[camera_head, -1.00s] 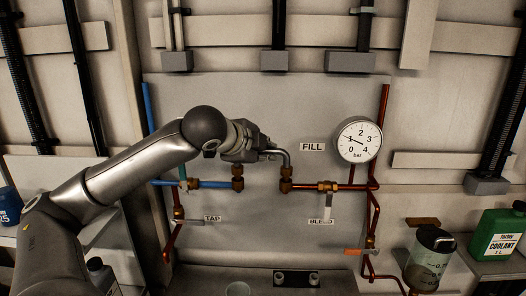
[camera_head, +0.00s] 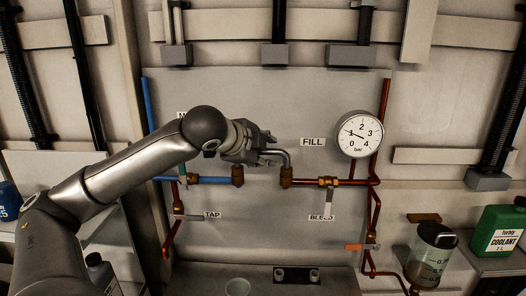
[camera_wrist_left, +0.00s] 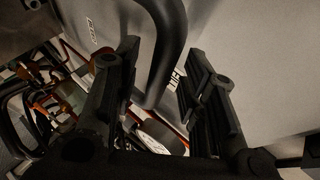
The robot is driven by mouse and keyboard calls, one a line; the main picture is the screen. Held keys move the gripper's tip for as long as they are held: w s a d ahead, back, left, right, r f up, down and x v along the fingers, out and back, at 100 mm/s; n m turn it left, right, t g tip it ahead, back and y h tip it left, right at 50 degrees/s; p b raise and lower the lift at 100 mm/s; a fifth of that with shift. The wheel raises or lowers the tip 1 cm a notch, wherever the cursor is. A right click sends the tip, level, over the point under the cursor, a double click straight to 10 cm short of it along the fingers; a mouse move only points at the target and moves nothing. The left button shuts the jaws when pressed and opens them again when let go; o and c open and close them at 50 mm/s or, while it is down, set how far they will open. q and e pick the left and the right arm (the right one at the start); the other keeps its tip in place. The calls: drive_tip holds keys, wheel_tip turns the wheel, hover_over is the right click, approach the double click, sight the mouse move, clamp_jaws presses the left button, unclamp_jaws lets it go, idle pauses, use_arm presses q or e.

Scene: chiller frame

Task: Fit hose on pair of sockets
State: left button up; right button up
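The grey bent hose (camera_head: 288,160) bridges toward the pair of brass sockets. Its right leg goes down to the right socket (camera_head: 286,177) and appears to meet it. Its left leg is hidden behind my left gripper (camera_head: 272,144), so I cannot tell how it sits on the left socket (camera_head: 238,176). My left gripper is at the top of the hose with its fingers apart. In the left wrist view the dark hose (camera_wrist_left: 168,55) curves between the two spread fingers, with gaps beside it. My right gripper is not in view.
A pressure gauge (camera_head: 359,134) is on the panel right of the hose. Blue pipe (camera_head: 212,181) and copper pipe (camera_head: 350,181) run to the sockets. Tap handle (camera_head: 190,217) and bleed handle (camera_head: 329,202) sit below. A clear container (camera_head: 432,258) and green coolant can (camera_head: 500,232) stand at right.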

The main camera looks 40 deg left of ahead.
use_arm(q)
drive_tip(key=v, duration=1.2)
idle(0.6)
